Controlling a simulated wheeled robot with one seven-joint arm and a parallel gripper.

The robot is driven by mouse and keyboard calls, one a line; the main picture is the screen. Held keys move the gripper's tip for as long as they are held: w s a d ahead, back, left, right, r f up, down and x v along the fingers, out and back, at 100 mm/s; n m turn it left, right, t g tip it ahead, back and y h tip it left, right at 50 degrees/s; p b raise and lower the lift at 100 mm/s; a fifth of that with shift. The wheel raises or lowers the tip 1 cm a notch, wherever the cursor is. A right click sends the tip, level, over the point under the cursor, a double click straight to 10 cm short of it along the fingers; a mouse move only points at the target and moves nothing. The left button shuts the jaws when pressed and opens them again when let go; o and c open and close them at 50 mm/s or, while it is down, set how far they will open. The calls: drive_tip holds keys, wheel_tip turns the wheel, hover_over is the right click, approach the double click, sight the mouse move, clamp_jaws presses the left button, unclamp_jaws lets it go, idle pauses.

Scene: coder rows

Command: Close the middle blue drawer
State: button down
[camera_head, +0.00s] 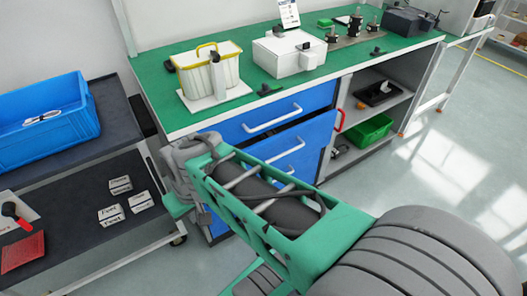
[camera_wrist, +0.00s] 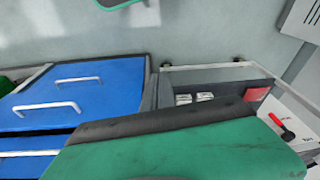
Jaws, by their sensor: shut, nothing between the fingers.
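The middle blue drawer (camera_head: 315,133) is under the top blue drawer (camera_head: 300,105) of the green-topped workbench in the head view. Its front stands out past the top drawer's front, so it is partly open. My arm hides its left part and some of its handle. My gripper (camera_head: 180,203) is shut and empty at the far end of my arm, at the left of the drawers. Its fingertips are hard to make out, and I cannot tell whether it touches the drawer.
A dark cart (camera_head: 75,170) with a blue bin (camera_head: 45,130) and small boxes stands close at left. A yellow-rimmed basket (camera_head: 208,75) and a white box (camera_head: 285,55) sit on the bench (camera_head: 155,85). Open shelves (camera_head: 385,105) adjoin the drawers. The floor at right is clear.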

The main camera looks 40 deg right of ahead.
drive_tip(key=w+d+f+m+t+y+b, duration=0.1)
drive_tip(key=w+d+f+m+t+y, duration=0.15)
drive_tip(key=d+f+m, duration=0.6)
drive_tip(key=s+d+m+t+h+b, duration=0.1)
drive_tip(key=s+d+m+t+h, duration=0.2)
drive_tip(key=d+m+t, duration=0.45)
drive_tip(key=s+d+m+t+h+b, duration=0.1)
drive_tip(key=s+d+m+t+h, duration=0.2)
drive_tip(key=d, duration=0.8)
drive_tip(key=g+b, duration=0.1)
approach(246, 149)
drive_tip(key=shift+m, duration=0.4)
drive_tip(key=w+f, duration=0.2)
drive_tip(key=w+d, duration=0.1)
drive_tip(key=w, duration=0.1)
drive_tip(key=shift+w+f, duration=0.1)
drive_tip(key=shift+f, duration=0.3)
drive_tip(key=shift+w+d, duration=0.15)
drive_tip(key=shift+w, duration=0.1)
drive_tip(key=w, duration=0.2)
drive_tip(key=w+d, duration=0.1)
drive_tip(key=w, duration=0.1)
drive_tip(key=shift+w, duration=0.35)
drive_tip(key=shift+r, duration=0.2)
